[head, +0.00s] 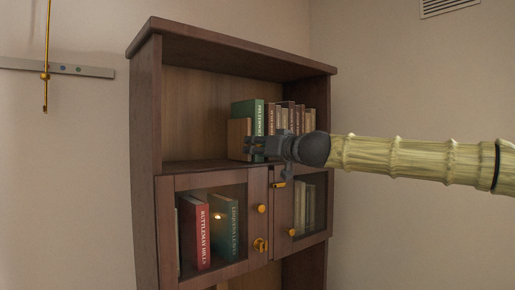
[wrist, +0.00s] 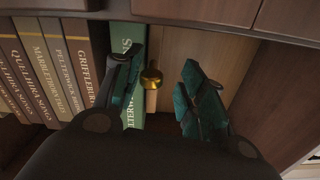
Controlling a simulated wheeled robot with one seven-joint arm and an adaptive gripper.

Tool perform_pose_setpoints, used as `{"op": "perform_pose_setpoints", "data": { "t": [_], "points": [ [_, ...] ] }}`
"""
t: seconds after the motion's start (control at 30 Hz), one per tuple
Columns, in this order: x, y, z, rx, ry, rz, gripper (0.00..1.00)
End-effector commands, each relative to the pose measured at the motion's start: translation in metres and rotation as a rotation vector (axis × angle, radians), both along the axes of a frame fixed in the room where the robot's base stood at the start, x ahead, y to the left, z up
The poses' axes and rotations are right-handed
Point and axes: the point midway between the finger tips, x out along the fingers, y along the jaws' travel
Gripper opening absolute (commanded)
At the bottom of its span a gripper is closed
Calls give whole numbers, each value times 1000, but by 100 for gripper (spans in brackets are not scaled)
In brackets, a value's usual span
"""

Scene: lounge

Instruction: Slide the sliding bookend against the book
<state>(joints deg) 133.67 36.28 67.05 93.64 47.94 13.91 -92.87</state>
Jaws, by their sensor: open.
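The sliding bookend (head: 239,138) is a plain light-wood block on the upper shelf, left of a tall green book (head: 259,118). In the wrist view the bookend (wrist: 185,55) is to the right of the green book (wrist: 128,42), and a brass knob on a pale stem (wrist: 151,76) stands out in front of it. I cannot tell whether bookend and book touch. My gripper (head: 256,147) is in front of the bookend. In the wrist view my gripper (wrist: 163,75) is open, its fingers on either side of the knob, the left one closer. No grip on the knob shows.
More books (head: 290,117) stand right of the green one. The bookcase's side wall (head: 147,110) bounds the shelf on the left, with free shelf beside the bookend.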

Motion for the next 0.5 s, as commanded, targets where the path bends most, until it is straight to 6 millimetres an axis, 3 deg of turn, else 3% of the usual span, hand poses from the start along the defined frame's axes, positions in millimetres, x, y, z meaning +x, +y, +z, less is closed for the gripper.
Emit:
{"op": "perform_pose_setpoints", "data": {
  "t": [0.23,0.5],
  "points": [
    [-6,-4,0,-1,-1,1,41],
    [-35,-28,1,-1,-2,0,41]
  ]
}}
